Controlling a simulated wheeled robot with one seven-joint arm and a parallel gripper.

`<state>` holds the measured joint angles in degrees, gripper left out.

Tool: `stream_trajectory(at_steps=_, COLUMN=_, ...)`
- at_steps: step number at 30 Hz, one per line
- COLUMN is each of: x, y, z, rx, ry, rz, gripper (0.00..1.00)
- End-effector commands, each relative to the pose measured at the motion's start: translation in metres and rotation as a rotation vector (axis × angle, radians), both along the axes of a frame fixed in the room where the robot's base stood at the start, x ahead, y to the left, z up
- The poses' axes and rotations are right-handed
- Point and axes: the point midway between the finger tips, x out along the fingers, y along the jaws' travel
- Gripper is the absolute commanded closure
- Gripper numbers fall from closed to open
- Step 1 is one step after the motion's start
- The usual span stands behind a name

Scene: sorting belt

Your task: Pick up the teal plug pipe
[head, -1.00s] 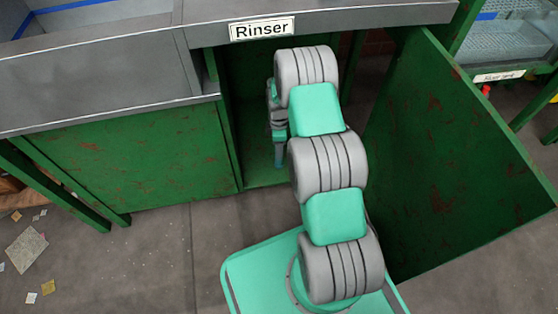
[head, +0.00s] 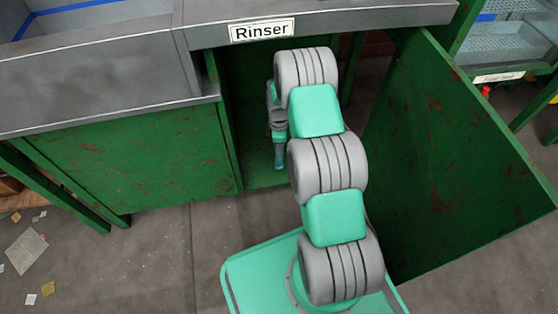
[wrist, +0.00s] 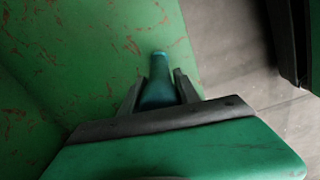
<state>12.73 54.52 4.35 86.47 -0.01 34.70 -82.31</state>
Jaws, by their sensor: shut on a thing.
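The teal plug pipe (wrist: 158,82) shows in the wrist view as a short, dark teal piece with a narrower end. My gripper (wrist: 159,88) is shut on it, one finger on each side. In the head view my gripper (head: 279,148) hangs inside the open green cabinet under the Rinser sign, partly hidden behind my arm. A bit of the pipe (head: 279,160) shows below the fingers there. I cannot tell whether the pipe touches the cabinet floor.
The green cabinet (head: 130,160) has a grey counter (head: 90,75) above the opening. Its rusty door (head: 440,160) stands open at the right. Scraps of paper (head: 25,250) lie on the floor at the left. A grey crate (head: 508,45) sits at the back right.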

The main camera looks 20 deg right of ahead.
Motion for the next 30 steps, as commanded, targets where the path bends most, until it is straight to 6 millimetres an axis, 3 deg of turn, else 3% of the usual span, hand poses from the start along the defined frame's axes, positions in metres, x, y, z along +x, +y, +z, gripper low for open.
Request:
stream_trajectory(at_steps=14, x=0.001, y=0.0, z=0.003, rx=0.0, ry=-0.001, rz=0.0, gripper=1.0)
stream_trajectory(at_steps=17, x=0.001, y=0.0, z=0.011, rx=-0.001, ry=-0.002, rz=0.0, gripper=1.0)
stream_trajectory(at_steps=21, x=0.001, y=0.0, z=0.036, rx=0.0, ry=-0.004, rz=0.0, gripper=1.0)
stream_trajectory(at_steps=27, x=-0.042, y=-0.009, z=0.094, rx=-0.001, ry=-0.003, rz=-0.003, gripper=1.0)
stream_trajectory(at_steps=30, x=-0.072, y=-0.014, z=0.11, rx=0.0, ry=0.001, rz=-0.003, gripper=1.0)
